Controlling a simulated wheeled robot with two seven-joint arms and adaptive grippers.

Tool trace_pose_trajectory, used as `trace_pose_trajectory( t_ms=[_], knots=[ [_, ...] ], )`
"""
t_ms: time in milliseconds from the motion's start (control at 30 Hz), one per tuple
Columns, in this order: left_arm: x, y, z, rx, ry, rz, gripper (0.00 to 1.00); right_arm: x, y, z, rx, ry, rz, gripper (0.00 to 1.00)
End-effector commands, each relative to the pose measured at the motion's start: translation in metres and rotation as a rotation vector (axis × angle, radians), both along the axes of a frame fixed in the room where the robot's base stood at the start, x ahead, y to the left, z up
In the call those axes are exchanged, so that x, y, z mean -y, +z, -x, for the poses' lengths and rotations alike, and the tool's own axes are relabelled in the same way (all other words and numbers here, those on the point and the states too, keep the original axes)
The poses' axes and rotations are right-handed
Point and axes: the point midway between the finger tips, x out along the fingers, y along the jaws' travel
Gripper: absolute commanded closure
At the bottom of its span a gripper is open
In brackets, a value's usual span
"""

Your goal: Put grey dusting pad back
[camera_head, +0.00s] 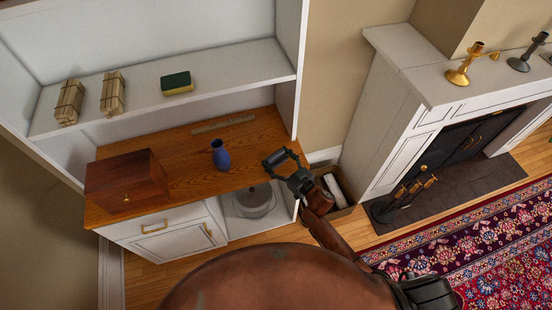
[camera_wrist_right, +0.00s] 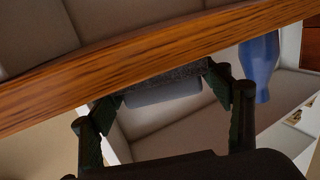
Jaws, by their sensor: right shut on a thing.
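My right gripper (camera_head: 286,164) is at the right end of the wooden counter (camera_head: 188,178), beside the upright panel. In the wrist view the right gripper (camera_wrist_right: 168,88) is shut on the grey dusting pad (camera_wrist_right: 165,90), which spans between the fingertips. The pad has a dark grey upper part and a paler blue-grey part. In the head view the pad is hard to tell from the dark fingers. My left gripper is not in view.
A blue vase (camera_head: 220,155) and a wooden box (camera_head: 126,182) stand on the counter. A green-and-yellow sponge (camera_head: 177,83) and two tied bundles (camera_head: 112,92) lie on the shelf above (camera_head: 225,74). A grey pot (camera_head: 254,201) is below. An open bin (camera_head: 343,209) stands on the floor.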

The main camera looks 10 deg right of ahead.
Motion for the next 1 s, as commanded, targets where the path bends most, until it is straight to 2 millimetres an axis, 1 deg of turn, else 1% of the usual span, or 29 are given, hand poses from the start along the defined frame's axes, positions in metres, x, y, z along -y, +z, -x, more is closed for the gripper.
trace_pose_trajectory(
  t_ms=[100, 133, 367, 600, 733, 867, 1000],
  knots=[
    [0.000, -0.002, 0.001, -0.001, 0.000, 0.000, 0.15, 0.000, -0.004, 0.000, 0.000, 0.000, -0.001, 0.53],
    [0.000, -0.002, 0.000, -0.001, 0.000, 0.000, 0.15, 0.000, -0.003, 0.000, 0.000, 0.000, -0.001, 0.26],
    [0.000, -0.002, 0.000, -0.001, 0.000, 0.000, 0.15, 0.000, -0.003, 0.000, 0.000, 0.000, -0.001, 0.11],
    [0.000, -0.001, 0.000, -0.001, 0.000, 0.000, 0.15, 0.000, -0.003, 0.000, 0.000, 0.000, -0.001, 0.11],
    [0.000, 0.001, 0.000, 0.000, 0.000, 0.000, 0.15, 0.001, 0.001, 0.002, 0.000, 0.000, 0.001, 0.11],
    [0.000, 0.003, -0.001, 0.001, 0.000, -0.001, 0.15, 0.011, 0.001, 0.019, -0.002, -0.001, 0.000, 0.11],
    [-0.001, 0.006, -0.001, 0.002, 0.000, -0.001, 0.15, 0.025, 0.002, 0.045, -0.002, -0.001, 0.000, 0.11]
  ],
)
